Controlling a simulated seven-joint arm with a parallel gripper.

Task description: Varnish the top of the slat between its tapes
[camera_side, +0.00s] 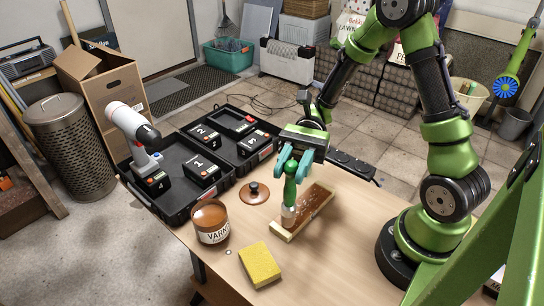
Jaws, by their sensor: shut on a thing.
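My gripper (297,165) is shut on the green handle of a brush (289,188), which it holds upright. The brush's pale lower end is at the near left part of the slat (312,208). I cannot tell whether the bristles touch the wood. The slat lies slantwise on the table, with a brown top and a pale tape-like band at its near end (282,234). The far end is partly hard to make out. The varnish jar (211,222) stands open to the left, with brown varnish showing. Its lid (255,193) lies on the table behind it.
A yellow sponge (260,264) lies at the table's front. An open black case (190,190) holds numbered batteries and a white drill (133,130) stands in it. A black power strip (352,166) lies behind the slat. The table right of the slat is clear.

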